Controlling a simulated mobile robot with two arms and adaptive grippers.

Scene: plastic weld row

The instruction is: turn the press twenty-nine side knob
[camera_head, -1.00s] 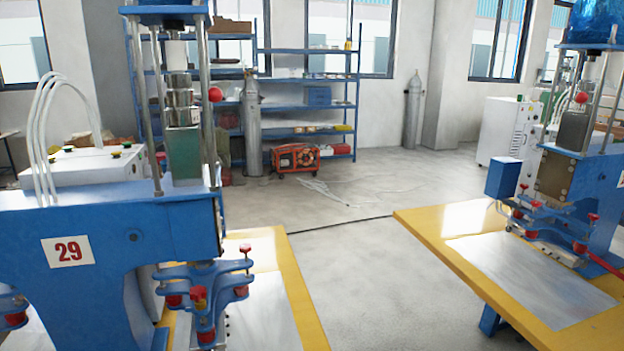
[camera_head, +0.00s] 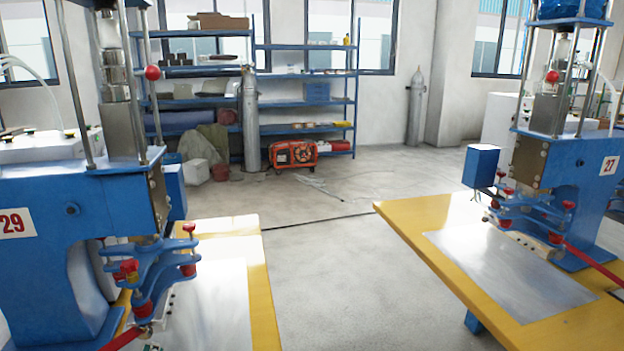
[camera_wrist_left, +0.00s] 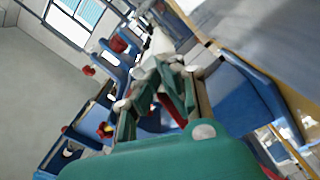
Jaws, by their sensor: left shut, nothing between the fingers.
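Press twenty-nine (camera_head: 48,262) is the blue machine at the left of the head view, marked by a white plate with a red 29 (camera_head: 14,223). A small round dark knob (camera_head: 72,208) sits on its side face. A red ball knob (camera_head: 152,72) is higher, by the posts. Which is the side knob I cannot tell for sure. My left gripper (camera_wrist_left: 160,88) shows green fingers in the wrist view, shut and empty. Blue machine parts lie beyond it, blurred and tilted. In the head view, only a small greenish bit at the bottom edge may be its tip. My right gripper is not in view.
Blue arms with red knobs (camera_head: 150,268) stick out over a yellow table (camera_head: 262,300). Press 27 (camera_head: 570,190) stands on another yellow table (camera_head: 400,215) at the right. Open floor (camera_head: 325,265) lies between the tables. Shelves (camera_head: 200,100) and an orange machine (camera_head: 293,154) are behind.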

